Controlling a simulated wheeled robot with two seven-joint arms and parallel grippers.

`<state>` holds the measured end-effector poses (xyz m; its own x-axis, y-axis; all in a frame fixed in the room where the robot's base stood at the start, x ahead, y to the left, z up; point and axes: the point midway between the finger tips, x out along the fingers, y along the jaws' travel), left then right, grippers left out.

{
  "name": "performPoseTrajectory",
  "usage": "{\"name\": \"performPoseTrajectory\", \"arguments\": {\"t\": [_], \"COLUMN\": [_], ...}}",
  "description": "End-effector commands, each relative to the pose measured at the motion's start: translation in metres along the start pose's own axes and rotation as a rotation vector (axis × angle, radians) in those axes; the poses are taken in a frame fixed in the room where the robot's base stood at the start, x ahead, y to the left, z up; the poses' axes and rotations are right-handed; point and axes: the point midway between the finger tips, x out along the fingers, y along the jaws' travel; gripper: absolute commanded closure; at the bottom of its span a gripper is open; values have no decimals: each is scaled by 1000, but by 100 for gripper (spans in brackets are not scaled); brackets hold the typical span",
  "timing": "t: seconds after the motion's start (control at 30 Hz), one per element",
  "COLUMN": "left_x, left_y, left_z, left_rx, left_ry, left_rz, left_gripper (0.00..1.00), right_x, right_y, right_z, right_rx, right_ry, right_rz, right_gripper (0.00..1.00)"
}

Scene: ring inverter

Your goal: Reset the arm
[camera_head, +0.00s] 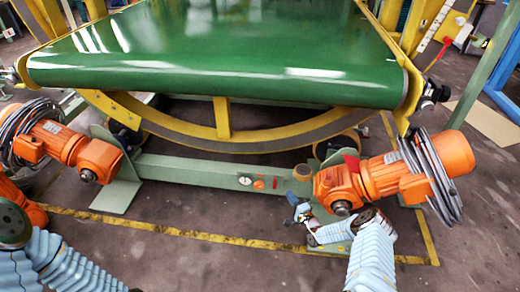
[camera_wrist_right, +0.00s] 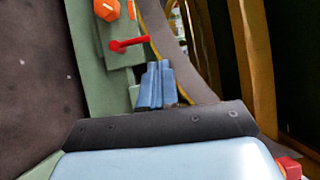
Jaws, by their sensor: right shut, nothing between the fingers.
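My right gripper (camera_head: 303,212) is in front of the green beam (camera_head: 200,172) of the ring inverter, at the lower left of the right orange motor (camera_head: 400,172). In the right wrist view its blue fingers (camera_wrist_right: 157,82) are pressed together and empty. A red lever (camera_wrist_right: 130,43) on a green panel is just beyond the fingertips, with a visible gap. An orange knob (camera_wrist_right: 107,10) sits above the lever. My left arm comes in at the lower left of the head view, but its gripper is not visible.
The green conveyor belt (camera_head: 220,55) spans the back above a curved yellow and grey ring (camera_head: 230,140). A left orange motor (camera_head: 70,150) with coiled cable stands at the other end of the beam. The floor (camera_head: 200,265) in front is clear, with yellow tape lines.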

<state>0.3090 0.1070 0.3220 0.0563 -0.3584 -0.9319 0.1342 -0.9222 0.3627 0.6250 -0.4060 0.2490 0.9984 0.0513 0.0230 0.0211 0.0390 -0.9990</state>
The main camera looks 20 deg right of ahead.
Motion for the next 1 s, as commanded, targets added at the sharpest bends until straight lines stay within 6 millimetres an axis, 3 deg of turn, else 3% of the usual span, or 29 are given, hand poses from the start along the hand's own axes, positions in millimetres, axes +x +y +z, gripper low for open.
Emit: {"name": "performPoseTrajectory", "arguments": {"t": [0.13, 0.23, 0.27, 0.37, 0.43, 0.53, 0.6, 0.67, 0.7, 0.8, 0.9, 1.0], "left_x": [0, 0, 0, 0, 0, 0, 0, 0, 0, 0, 0, 0], "left_y": [0, 0, 0, 0, 0, 0, 0, 0, 0, 0, 0, 0], "left_z": [0, 0, 0, 0, 0, 0, 0, 0, 0, 0, 0, 0], "left_rx": [0, 0, 0, 0, 0, 0, 0, 0, 0, 0, 0, 0], "left_ry": [0, 0, 0, 0, 0, 0, 0, 0, 0, 0, 0, 0], "left_rz": [0, 0, 0, 0, 0, 0, 0, 0, 0, 0, 0, 0], "left_gripper": [27, 27, 27, 27, 27, 27, 27, 27, 27, 27, 27, 27], "right_x": [1, 5, 6, 3, -13, -60, -106, -154, -188, -248, -277, -290], "right_y": [0, 0, 0, 2, 4, 8, 10, 9, 7, -5, -26, -47], "right_z": [4, 31, 46, 114, 173, 249, 289, 312, 320, 315, 307, 309], "right_rx": [4, 31, 44, 98, 127, 123, 69, -27, -123, -401, -635, -768], "right_ry": [-13, -97, -142, -356, -542, -804, -970, -1095, -1162, -1229, -1221, -1202], "right_rz": [5, 36, 56, 166, 286, 508, 689, 860, 974, 1154, 1179, 1125], "right_gripper": [100, 100, 100, 100, 100, 100, 100, 100, 100, 100, 100, 100]}}
